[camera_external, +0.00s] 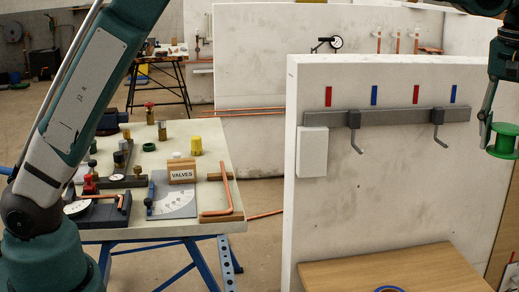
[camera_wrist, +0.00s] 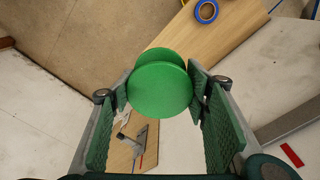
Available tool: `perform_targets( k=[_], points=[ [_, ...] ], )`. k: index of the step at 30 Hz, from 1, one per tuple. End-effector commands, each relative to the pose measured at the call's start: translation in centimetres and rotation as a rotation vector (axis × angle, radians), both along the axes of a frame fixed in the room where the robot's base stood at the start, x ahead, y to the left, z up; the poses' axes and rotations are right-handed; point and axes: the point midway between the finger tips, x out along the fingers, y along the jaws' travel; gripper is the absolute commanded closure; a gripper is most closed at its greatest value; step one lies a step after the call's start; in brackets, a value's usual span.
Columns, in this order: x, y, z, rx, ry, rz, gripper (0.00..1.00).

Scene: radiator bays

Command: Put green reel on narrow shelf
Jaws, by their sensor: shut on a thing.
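The green reel (camera_external: 503,141) is at the right edge of the external view, held in the air to the right of the white wall panel. My gripper (camera_external: 490,112) is shut on it. In the wrist view the reel (camera_wrist: 160,90) sits between the two fingers, with its round flange facing the camera. A light wooden shelf (camera_external: 390,268) projects low on the panel in the external view, and what looks like the same board shows in the wrist view (camera_wrist: 215,50). I cannot tell whether it is the narrow shelf.
A grey rail (camera_external: 400,117) with two hooks crosses the white panel (camera_external: 310,230) below red and blue marks. A workbench (camera_external: 190,132) with valves and copper pipes stands left. Another wooden piece (camera_wrist: 120,150) shows below the reel.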

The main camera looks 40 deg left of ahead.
Motion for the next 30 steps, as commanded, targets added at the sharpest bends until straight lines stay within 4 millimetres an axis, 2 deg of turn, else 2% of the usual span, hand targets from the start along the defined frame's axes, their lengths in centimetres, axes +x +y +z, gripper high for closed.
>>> perform_targets(
  k=[6,18,30],
  points=[
    [-1.9,-1.2,-6.1,0.002,-0.005,-0.214,0.67],
    [-4.5,-2.3,-17.6,0.004,-0.014,-0.649,0.67],
    [-6.4,-2.4,-27.6,0.003,-0.026,-1.091,0.67]
  ],
)
